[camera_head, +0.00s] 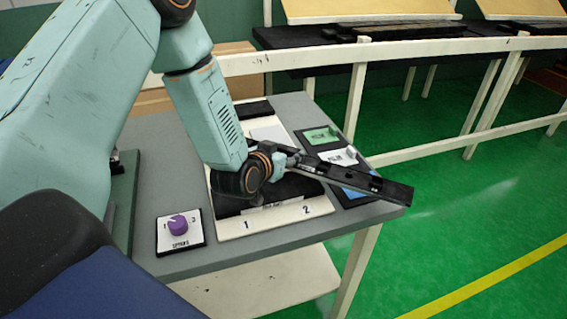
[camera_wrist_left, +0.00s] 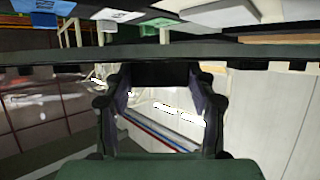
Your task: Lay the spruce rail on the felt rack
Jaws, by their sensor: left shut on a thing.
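The spruce rail is a long dark bar (camera_head: 385,188) slanting down to the right over the table's right side. My left gripper (camera_head: 291,161) is shut on it near the end towards the arm. In the left wrist view the rail (camera_wrist_left: 270,52) crosses the full width, with the gripper (camera_wrist_left: 160,72) against it. I cannot tell for sure which piece is the felt rack. A white board with dark areas (camera_head: 233,228), marked 1 and 2, lies under the gripper, partly hidden by arm and rail. My right gripper is not in view.
Panels with green (camera_head: 318,136), white (camera_head: 338,157) and blue patches stand along the grey table's (camera_head: 180,150) right edge; the rail partly covers the blue one. A purple knob (camera_head: 178,225) sits front left. A white railing (camera_head: 400,60) runs behind.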

